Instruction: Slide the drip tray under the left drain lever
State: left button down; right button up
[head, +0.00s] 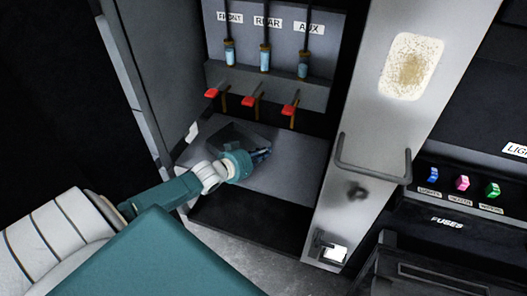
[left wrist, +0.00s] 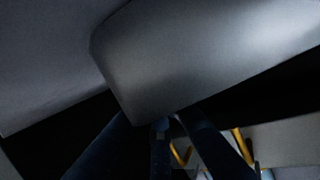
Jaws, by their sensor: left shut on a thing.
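The drip tray (head: 232,139) is a dark grey open box on the grey shelf (head: 290,172) inside the cabinet, below the left and middle levers. My left gripper (head: 262,155) is shut on its near right side. In the left wrist view the tray's grey wall (left wrist: 205,55) fills the upper middle, with my left gripper's dark fingers (left wrist: 165,125) at it. The left drain lever (head: 216,93) has a red handle and sits under the FRONT label. Red middle (head: 250,100) and right (head: 289,109) levers stand beside it. My right gripper is not in view.
The cabinet's left wall (head: 165,75) stands close beside the tray. A metal post with a bar handle (head: 373,174) bounds the right. Bare shelf lies right of the tray. Labelled tubes (head: 265,58) hang above the levers.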

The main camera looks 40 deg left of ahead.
pick_arm(q)
jog(key=shift+w, duration=0.1)
jog(key=c, duration=1.8)
grip_release()
jog(key=shift+d, duration=0.1)
jog(key=shift+c, duration=0.2)
jog(key=v, duration=1.2)
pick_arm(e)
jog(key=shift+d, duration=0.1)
